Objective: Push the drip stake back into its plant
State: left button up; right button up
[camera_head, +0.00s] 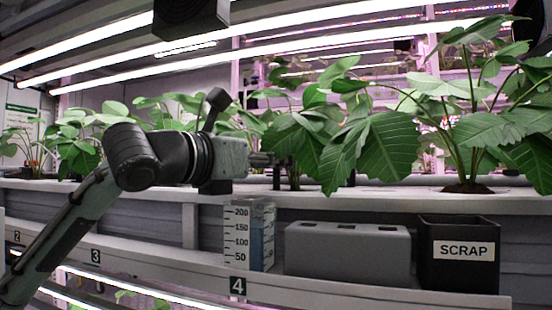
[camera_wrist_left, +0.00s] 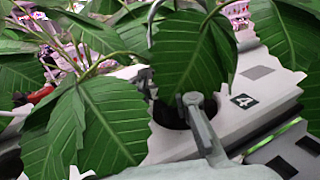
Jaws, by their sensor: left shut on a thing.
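My left gripper (camera_head: 268,160) reaches in from the left at leaf height, in front of the plant above the number 4 label. It is shut on a thin dark upright piece (camera_head: 277,178), which looks like the drip stake. Leaves of the plant (camera_head: 300,135) crowd around the fingertips. In the left wrist view, large leaves of the plant (camera_wrist_left: 180,55) hide much of the scene, and a grey finger-like part (camera_wrist_left: 205,125) stands before a dark planting hole. I cannot tell whether the stake touches the soil. My right gripper is out of view.
On the lower ledge stand a measuring container (camera_head: 240,236), a grey block with slots (camera_head: 345,250) and a black SCRAP bin (camera_head: 460,276). Another plant (camera_head: 470,150) grows at the right. The number 4 label (camera_head: 238,286) marks the front rail. Lights hang overhead.

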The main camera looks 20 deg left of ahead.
pick_arm(q)
jog(key=shift+f, duration=0.5)
jog(key=o, duration=0.9)
jog(key=shift+r, duration=0.1)
jog(key=shift+o, duration=0.2)
jog(key=o, duration=0.4)
